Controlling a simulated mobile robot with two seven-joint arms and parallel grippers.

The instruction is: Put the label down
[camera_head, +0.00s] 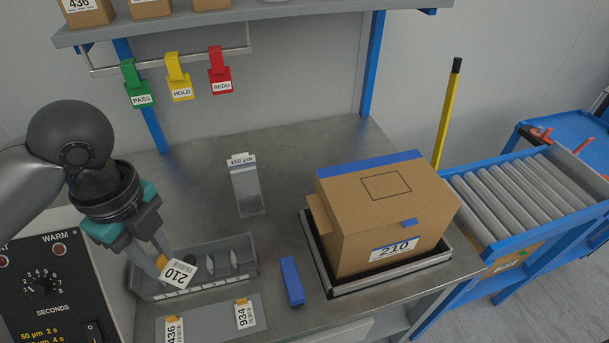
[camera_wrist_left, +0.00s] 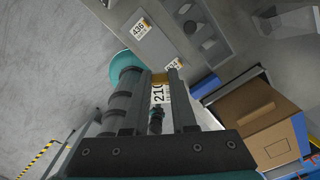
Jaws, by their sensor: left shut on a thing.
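My left gripper (camera_head: 160,267) is shut on a white label (camera_head: 178,272) marked 210 with a yellow top edge. The label is held tilted above the grey tray (camera_head: 240,246) in the head view. In the left wrist view the label (camera_wrist_left: 160,92) shows between the two fingers (camera_wrist_left: 160,78). Two other labels, marked 436 (camera_head: 173,329) and 934 (camera_head: 244,314), lie on a grey strip (camera_head: 208,318) in front of the tray. A cardboard box (camera_head: 345,232) bearing a 210 label (camera_head: 395,247) stands in a metal-rimmed tray (camera_head: 321,268). My right gripper is not in view.
A blue block (camera_head: 292,281) lies between the grey tray and the box. A clear holder marked 150 µm (camera_head: 246,188) stands behind. Green, yellow and red tags (camera_head: 180,80) hang from a rail. A control box (camera_head: 50,290) is at the left, a roller conveyor (camera_head: 520,195) at the right.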

